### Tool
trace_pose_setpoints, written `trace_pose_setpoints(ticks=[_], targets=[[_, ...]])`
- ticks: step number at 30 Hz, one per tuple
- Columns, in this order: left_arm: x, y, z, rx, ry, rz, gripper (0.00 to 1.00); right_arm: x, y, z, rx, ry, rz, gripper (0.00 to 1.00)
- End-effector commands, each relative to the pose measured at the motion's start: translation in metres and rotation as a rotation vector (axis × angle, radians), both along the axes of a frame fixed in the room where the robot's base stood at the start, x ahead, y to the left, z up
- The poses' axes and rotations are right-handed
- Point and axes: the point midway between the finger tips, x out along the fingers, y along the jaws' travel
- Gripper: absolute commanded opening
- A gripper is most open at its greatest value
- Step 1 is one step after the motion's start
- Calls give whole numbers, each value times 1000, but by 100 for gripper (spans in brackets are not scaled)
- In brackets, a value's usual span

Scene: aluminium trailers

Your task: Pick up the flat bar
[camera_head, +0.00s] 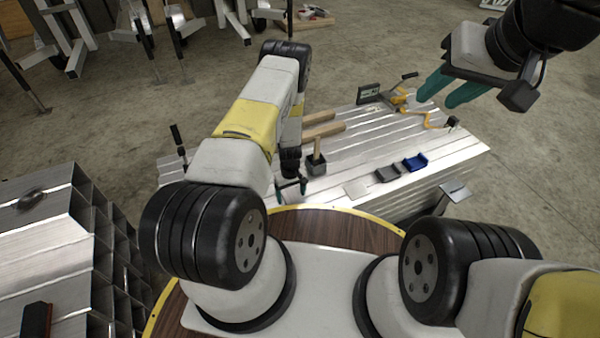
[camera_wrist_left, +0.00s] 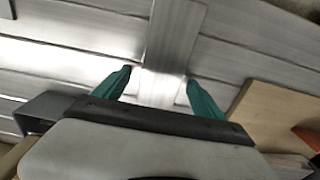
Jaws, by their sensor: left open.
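The flat bar (camera_wrist_left: 174,35) is a smooth grey metal strip in the left wrist view. It runs from the top edge down towards the space between my left fingertips and lies on the ribbed aluminium surface. My left gripper (camera_wrist_left: 160,92) is open, one teal finger on each side of the bar's line. I cannot tell whether the fingers touch it. In the head view my left gripper (camera_head: 291,188) is low over the near left part of the aluminium bench (camera_head: 440,150); I cannot make out the bar there. My right gripper (camera_head: 436,100) is open and empty, above the bench's far right.
A mallet (camera_head: 316,160) and wooden pieces (camera_head: 322,128) are close to my left gripper. A grey tray (camera_head: 387,174), a blue tray (camera_head: 415,162) and an orange clamp (camera_head: 430,112) lie farther right. Stacked aluminium profiles (camera_head: 75,240) stand at the left.

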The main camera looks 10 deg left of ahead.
Motion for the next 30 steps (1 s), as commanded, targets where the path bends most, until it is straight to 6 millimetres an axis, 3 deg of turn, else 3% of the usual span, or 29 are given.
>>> trace_pose_setpoints(ticks=[4,16,30], targets=[[0,0,0,0,0,0,76,0,0,0,0,0,0,36],[0,0,1,0,0,0,0,0,0,0,0,0,0,36],[1,0,7,0,-2,0,0,0,0,0,0,0,0,36]])
